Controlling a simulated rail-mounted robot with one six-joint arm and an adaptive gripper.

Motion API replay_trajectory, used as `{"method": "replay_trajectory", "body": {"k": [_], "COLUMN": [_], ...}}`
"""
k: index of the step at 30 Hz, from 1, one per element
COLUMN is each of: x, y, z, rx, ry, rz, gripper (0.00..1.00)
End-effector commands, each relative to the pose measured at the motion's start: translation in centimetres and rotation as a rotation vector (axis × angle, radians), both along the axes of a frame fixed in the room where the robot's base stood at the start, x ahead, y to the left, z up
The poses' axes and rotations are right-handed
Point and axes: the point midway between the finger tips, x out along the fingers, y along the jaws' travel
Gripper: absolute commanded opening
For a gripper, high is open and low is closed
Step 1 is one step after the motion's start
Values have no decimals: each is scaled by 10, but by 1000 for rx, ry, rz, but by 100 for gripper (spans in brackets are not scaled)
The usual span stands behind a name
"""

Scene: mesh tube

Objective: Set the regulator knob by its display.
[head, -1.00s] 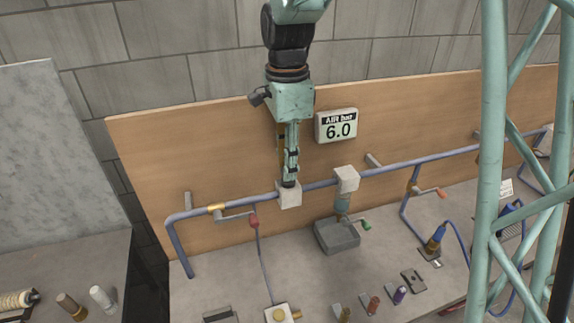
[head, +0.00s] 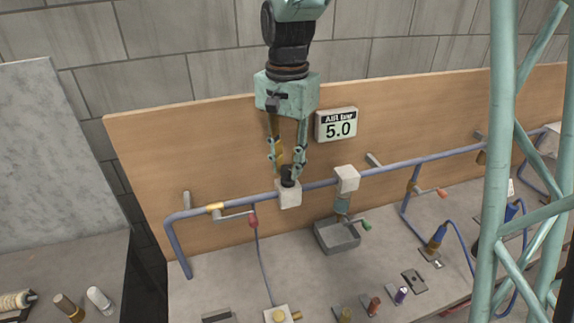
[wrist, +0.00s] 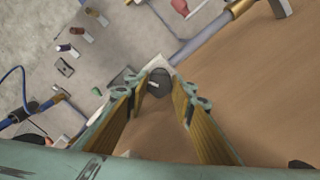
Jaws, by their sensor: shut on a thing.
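The regulator is a pale block (head: 288,194) on the blue pipe, with a black knob (head: 287,173) on top. My gripper (head: 287,160) comes down from above and is shut on the knob, with a finger on either side. In the wrist view the dark round knob (wrist: 159,80) shows between the fingertips, with a small light mark on its face. The display (head: 337,125) on the wooden board, right of my gripper, is headed AIR bar and reads 5.0.
The blue pipe (head: 325,182) runs along the board, with a yellow-collared valve and red handle (head: 253,221) at left. A second pale block (head: 346,178) stands right of the regulator, above a grey tray (head: 338,246).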

Motion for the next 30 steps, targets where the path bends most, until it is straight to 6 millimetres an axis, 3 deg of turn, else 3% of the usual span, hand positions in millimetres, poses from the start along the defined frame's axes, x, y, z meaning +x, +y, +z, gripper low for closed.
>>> {"method": "replay_trajectory", "body": {"k": [15,30], "x": [0,-1], "y": [-1,-1], "z": [0,0], "rx": [0,0], "ry": [0,0], "rz": [303,348], "gripper": [12,12]}}
